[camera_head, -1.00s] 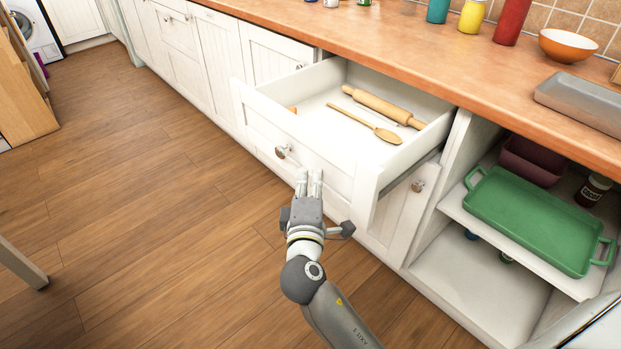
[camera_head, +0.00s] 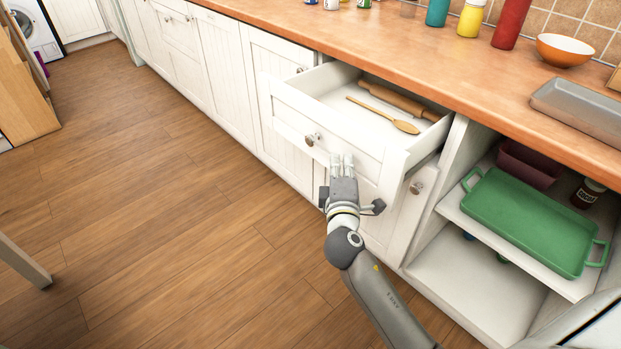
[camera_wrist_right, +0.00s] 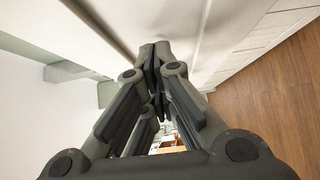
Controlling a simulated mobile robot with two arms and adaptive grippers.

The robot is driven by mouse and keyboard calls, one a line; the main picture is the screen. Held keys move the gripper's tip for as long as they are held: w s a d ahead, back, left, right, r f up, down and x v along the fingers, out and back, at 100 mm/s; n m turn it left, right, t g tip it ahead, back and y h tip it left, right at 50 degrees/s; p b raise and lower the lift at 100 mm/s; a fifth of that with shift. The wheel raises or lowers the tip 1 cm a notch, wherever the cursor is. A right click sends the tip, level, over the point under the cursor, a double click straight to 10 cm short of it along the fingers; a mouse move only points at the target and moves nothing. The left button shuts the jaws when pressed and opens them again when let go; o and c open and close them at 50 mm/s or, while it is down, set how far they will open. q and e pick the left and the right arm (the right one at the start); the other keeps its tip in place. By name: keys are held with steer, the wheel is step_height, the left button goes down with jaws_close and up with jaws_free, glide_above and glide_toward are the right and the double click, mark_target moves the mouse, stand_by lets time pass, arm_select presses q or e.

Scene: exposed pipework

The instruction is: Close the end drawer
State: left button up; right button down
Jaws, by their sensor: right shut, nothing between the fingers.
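The end drawer (camera_head: 330,137) is a white drawer under the wooden worktop, standing partly open. It has a round metal knob (camera_head: 312,139) on its front and holds a wooden spoon (camera_head: 385,115) and a rolling pin (camera_head: 398,101). My right gripper (camera_head: 342,160) is shut and empty, its fingertips at the drawer front, below and right of the knob. In the right wrist view the shut fingers (camera_wrist_right: 157,65) reach a white panel; whether they touch it is hard to tell. My left gripper is not in view.
An open shelf unit to the right holds a green tray (camera_head: 530,222) and a dark red container (camera_head: 529,163). Bottles and an orange bowl (camera_head: 566,49) stand on the worktop (camera_head: 400,50). The wooden floor (camera_head: 150,220) on the left is clear.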

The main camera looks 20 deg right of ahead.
steer(key=w+d, duration=0.1)
steer(key=d, duration=0.2)
steer(key=w+d, duration=0.1)
steer(key=d, duration=0.2)
steer(key=w+d+p, duration=0.1)
steer(key=d, duration=0.2)
steer(key=shift+w+d+r, duration=0.15)
steer(key=shift+w+d, duration=0.05)
steer(key=w+d, duration=0.1)
steer(key=d, duration=0.2)
steer(key=w+d, duration=0.1)
steer(key=d, duration=0.2)
steer(key=w+d, duration=0.1)
steer(key=d, duration=0.2)
steer(key=shift+w+d, duration=0.25)
steer(key=shift+d, duration=0.1)
steer(key=shift+w+d, duration=0.25)
steer(key=shift+d, duration=0.4)
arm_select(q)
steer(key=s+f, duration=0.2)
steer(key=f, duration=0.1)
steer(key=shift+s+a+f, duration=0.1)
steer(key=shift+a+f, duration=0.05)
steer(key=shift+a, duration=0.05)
arm_select(e)
steer(key=shift+d, duration=0.2)
steer(key=shift+r, duration=0.1)
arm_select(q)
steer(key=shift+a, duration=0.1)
